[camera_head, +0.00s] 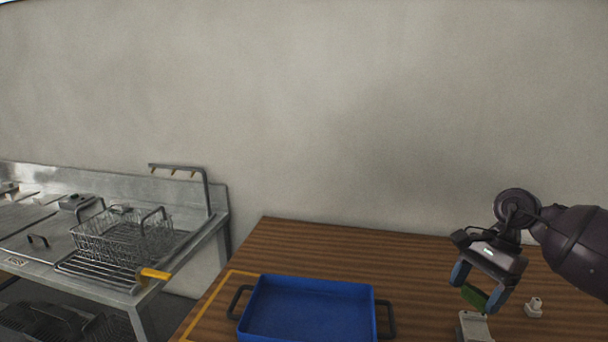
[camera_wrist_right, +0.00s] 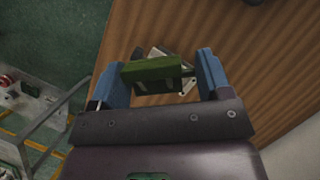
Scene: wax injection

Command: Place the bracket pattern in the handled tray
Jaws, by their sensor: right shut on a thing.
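The handled tray (camera_head: 308,310) is blue with a dark handle at each end. It lies on the wooden table inside a yellow outline, low in the head view, and looks empty. My right gripper (camera_head: 477,287) is to the right of the tray, above the table. It is shut on a green bracket pattern (camera_head: 474,296). In the right wrist view the green bracket pattern (camera_wrist_right: 157,69) sits between the blue fingertips of the right gripper (camera_wrist_right: 160,76). Part of it is hidden by the fingers. My left gripper is not in view.
A pale grey block-like object (camera_head: 474,327) is on the table below the right gripper. A small white piece (camera_head: 534,307) stands right of it. A metal bench (camera_head: 150,292) with a wire basket (camera_head: 122,238) is at the left. The table (camera_head: 420,262) is clear behind the tray.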

